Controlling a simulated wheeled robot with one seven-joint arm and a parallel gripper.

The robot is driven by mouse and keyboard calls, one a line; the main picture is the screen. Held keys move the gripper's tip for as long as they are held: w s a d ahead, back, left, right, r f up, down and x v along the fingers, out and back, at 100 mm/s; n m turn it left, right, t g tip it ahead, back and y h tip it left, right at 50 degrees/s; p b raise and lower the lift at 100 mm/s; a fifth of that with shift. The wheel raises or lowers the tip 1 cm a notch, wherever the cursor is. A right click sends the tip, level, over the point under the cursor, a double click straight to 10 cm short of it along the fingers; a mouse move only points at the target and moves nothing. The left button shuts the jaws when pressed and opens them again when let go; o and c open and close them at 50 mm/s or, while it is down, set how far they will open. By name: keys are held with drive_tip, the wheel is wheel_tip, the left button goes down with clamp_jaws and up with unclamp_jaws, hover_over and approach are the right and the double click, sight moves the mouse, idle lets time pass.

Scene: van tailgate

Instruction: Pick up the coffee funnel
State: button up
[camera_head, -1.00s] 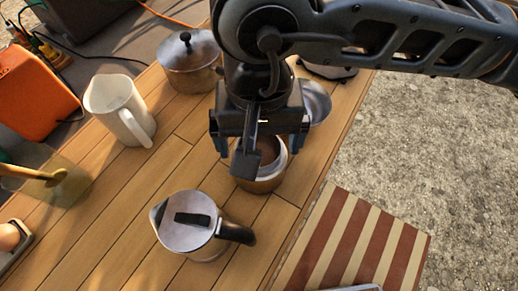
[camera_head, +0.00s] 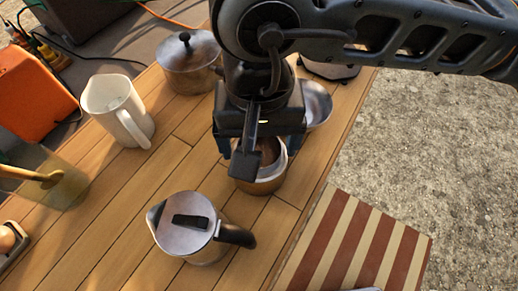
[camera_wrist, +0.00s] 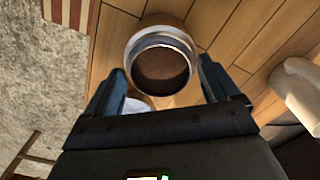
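The coffee funnel (camera_wrist: 160,70) is a round metal-rimmed cup full of brown coffee grounds. It sits in the top of a round metal pot base (camera_head: 262,184) on the wooden table, partly hidden by my gripper in the head view. My gripper (camera_head: 262,146) points down over it, fingers apart. In the wrist view the two blue-grey fingertips (camera_wrist: 162,78) stand on either side of the rim's lower part, with nothing clasped. I cannot tell whether either finger touches the rim.
A metal jug with a black handle (camera_head: 192,240) stands in front. A white pitcher (camera_head: 118,112) and a lidded pot (camera_head: 190,66) stand to the left and back. A metal bowl (camera_head: 318,103) is close behind on the right. A striped cloth (camera_head: 350,245) lies at the table's right edge.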

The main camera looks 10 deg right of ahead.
drive_tip(key=c, duration=0.6)
drive_tip(key=shift+r, duration=0.1)
drive_tip(key=shift+r+p, duration=0.45)
drive_tip(key=shift+p, duration=0.5)
wheel_tip(320, 180, up, 9)
drive_tip(key=b, duration=0.1)
drive_tip(key=shift+r, duration=0.2)
